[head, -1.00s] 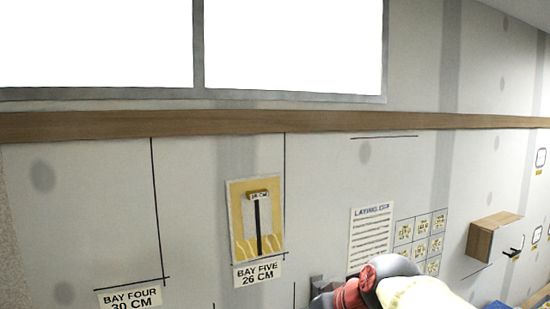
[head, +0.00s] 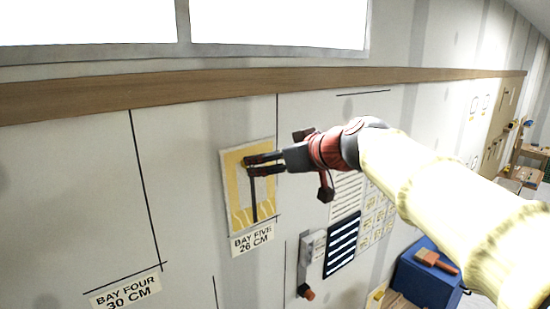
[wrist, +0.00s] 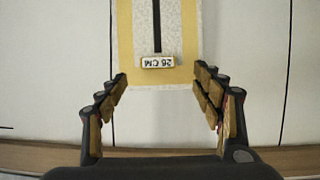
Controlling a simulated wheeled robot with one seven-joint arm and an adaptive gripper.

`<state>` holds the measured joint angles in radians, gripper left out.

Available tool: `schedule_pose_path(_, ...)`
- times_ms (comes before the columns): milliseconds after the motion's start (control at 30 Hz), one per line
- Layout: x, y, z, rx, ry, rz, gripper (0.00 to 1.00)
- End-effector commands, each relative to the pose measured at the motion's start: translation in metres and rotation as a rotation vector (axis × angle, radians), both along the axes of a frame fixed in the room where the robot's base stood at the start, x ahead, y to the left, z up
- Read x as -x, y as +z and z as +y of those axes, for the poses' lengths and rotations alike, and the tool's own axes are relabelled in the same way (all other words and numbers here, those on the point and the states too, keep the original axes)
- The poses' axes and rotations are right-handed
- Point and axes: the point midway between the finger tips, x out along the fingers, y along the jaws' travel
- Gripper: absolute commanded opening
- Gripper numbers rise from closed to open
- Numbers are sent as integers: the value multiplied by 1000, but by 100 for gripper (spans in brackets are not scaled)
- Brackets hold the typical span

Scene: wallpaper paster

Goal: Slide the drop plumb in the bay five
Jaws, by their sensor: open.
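The bay five panel (head: 233,207) is a yellow and cream board on the wall with a dark vertical slot. The drop plumb appears to be the small block marked 26 CM (wrist: 157,62) at one end of the slot (wrist: 156,25); it shows upside down in the wrist view. My gripper (head: 250,165) is in front of the panel's upper part and hides the block in the head view. In the wrist view my gripper (wrist: 161,75) is open, with one finger to each side of the block and clear gaps between.
The BAY FIVE 26 CM label (head: 252,240) is below the panel, and the BAY FOUR label (head: 125,290) is lower left. A wooden rail (head: 130,90) runs above. A grey wall unit (head: 311,262) and a blue box (head: 425,275) with a brush are at right.

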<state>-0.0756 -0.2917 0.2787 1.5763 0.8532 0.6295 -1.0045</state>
Motion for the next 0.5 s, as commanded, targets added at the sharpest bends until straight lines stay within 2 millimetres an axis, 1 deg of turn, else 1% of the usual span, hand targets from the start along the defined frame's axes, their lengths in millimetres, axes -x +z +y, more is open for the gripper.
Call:
schedule_pose_path(100, -14, -6, 9, 0, 1, 4, 67)
schedule_pose_path(300, -36, -17, 23, 0, 0, 4, 67)
schedule_pose_path(500, -48, -24, 31, 0, -1, 3, 67)
